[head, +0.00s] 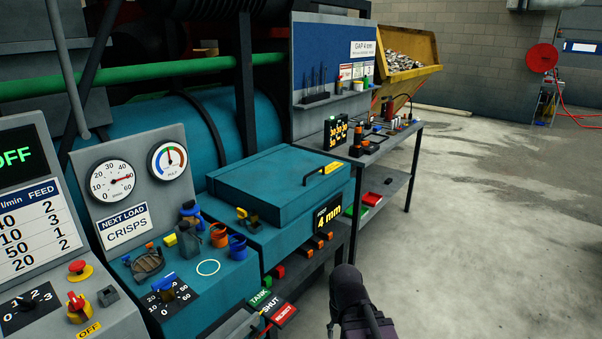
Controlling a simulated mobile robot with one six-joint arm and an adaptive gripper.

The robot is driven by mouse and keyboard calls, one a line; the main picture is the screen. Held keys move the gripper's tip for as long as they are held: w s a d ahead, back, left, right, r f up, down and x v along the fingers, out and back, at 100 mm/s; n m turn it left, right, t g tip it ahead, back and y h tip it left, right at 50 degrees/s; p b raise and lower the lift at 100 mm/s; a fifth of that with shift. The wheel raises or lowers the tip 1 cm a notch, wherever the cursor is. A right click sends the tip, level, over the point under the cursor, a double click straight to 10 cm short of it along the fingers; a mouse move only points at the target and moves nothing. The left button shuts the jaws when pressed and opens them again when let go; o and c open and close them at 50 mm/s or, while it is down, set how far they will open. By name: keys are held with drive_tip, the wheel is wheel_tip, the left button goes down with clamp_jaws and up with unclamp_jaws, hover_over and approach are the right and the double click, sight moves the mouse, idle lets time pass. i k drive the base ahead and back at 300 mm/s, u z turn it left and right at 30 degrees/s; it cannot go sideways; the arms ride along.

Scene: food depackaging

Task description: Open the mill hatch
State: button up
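The mill hatch (265,180) is a flat teal lid lying shut on the teal mill housing in the middle of the head view. A dark bar handle (311,177) stands at its right side, beside a yellow tag (333,168). A yellow and dark latch-like part (247,219) sits at the front of the hatch. A display (326,216) below the lid reads 4 mm. A dark part of my arm shows at the bottom, right of the housing and apart from the hatch. My gripper's fingers do not show.
A control panel (96,296) with dials and switches stands at left. Small cups and parts sit on a teal ledge (220,285). A tool bench (398,138) stands behind the hatch. The concrete floor (490,230) at right is clear.

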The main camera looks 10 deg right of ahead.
sight(280, 186)
drive_tip(key=u, duration=0.15)
drive_tip(key=i, duration=0.9)
drive_tip(key=z, duration=0.15)
drive_tip(key=k, duration=0.65)
drive_tip(key=u, duration=0.3)
drive_tip(key=i, duration=0.95)
drive_tip(key=u, duration=0.1)
